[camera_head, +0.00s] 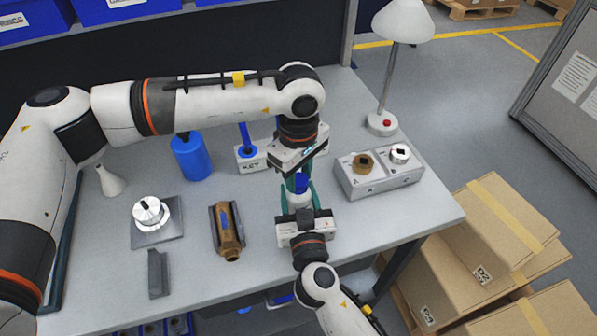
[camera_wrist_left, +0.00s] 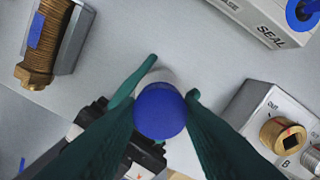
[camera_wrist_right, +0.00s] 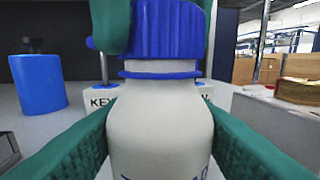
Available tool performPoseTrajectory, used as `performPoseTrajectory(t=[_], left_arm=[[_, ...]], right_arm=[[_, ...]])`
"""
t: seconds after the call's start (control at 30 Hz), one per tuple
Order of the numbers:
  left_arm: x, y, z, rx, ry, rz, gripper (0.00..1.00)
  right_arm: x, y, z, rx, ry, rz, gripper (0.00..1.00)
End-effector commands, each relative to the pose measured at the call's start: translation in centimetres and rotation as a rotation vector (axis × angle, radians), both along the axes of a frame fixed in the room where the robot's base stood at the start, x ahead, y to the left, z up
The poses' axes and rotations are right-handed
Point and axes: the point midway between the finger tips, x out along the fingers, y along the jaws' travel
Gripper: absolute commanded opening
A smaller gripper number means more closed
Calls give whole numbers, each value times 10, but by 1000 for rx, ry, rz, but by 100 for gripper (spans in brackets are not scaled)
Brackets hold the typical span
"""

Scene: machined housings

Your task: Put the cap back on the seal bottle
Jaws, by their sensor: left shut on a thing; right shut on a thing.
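The white seal bottle (camera_wrist_right: 160,125) stands upright between the green fingers of my right gripper (camera_head: 300,203), which is shut on its body. The ribbed blue cap (camera_wrist_right: 167,28) is in my left gripper (camera_head: 299,180), which is shut on it from above. The cap sits in line over the bottle's neck. A strip of pale neck shows between the cap's lower edge and a thin blue ring on the bottle. I cannot tell whether the thread is engaged. In the left wrist view the cap (camera_wrist_left: 160,111) hides most of the bottle.
A box marked KEY (camera_head: 250,160) with a blue post stands behind the grippers. A grey block with two round fittings (camera_head: 380,185) is to the right. A bronze housing in a cradle (camera_head: 228,230), a blue bottle (camera_head: 191,157) and a silver part on a plate (camera_head: 150,213) are to the left.

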Motion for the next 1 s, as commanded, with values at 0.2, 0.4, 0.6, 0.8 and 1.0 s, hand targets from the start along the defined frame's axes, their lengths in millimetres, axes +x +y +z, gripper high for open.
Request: performPoseTrajectory(t=[0.2,0.4,0.6,0.8,1.0], left_arm=[[1,0,0,0,-2,-491,13],[1,0,0,0,-2,-944,13],[1,0,0,0,-2,-1397,13],[1,0,0,0,-2,-1777,13],[1,0,0,1,-3,-1788,38]], right_arm=[[0,0,-1,0,1,0,0],[0,0,-1,0,2,0,0],[0,0,-1,0,2,0,0],[0,0,-1,0,2,0,0],[0,0,-1,0,2,0,0]])
